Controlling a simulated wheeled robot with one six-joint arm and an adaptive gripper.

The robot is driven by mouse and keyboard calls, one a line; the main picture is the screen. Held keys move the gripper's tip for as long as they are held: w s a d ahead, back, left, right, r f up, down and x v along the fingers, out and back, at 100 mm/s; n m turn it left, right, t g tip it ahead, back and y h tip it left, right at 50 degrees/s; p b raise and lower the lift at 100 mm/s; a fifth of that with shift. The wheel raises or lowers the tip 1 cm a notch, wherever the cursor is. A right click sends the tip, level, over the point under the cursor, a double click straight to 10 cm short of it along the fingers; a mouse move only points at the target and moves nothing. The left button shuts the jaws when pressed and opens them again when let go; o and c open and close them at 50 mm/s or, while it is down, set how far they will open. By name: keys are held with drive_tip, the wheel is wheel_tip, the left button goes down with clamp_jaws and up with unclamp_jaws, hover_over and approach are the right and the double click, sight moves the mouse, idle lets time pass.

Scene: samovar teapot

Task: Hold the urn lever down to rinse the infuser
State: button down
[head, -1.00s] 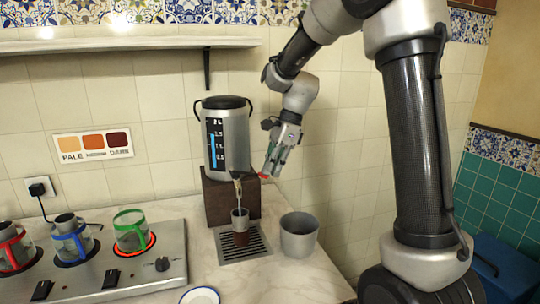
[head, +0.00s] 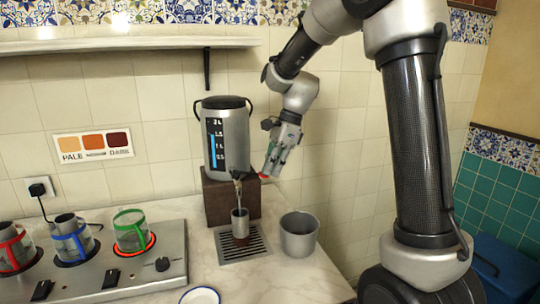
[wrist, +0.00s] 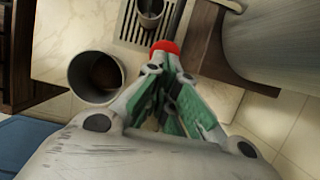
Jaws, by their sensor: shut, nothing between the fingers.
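The silver urn (head: 240,150) stands on a dark brown block, with a level scale on its front and a small tap low down. The lever's red tip (head: 265,176) shows right of the tap; it also shows in the wrist view (wrist: 165,46). My gripper (head: 268,171) is shut and empty, with its fingertips at the red tip, seemingly touching it. In the wrist view, the closed fingers (wrist: 162,62) partly cover the lever. A small metal cup-like infuser (head: 240,214) is upright under the tap, with a dark brown part below it. Whether water runs is too small to tell.
The infuser is over a slotted drip tray (head: 228,254). A grey metal pot (head: 299,238) stands right of it. A burner panel (head: 132,276) with several handled glasses is at left. A white dish (head: 200,296) is at the front edge. A shelf (head: 130,44) runs above.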

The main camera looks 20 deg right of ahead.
idle(0.3)
drive_tip(key=shift+r, duration=0.8)
drive_tip(key=a+v, duration=0.2)
drive_tip(key=v, duration=1.1)
drive_tip(key=shift+r, duration=0.75)
drive_tip(key=shift+d, duration=0.1)
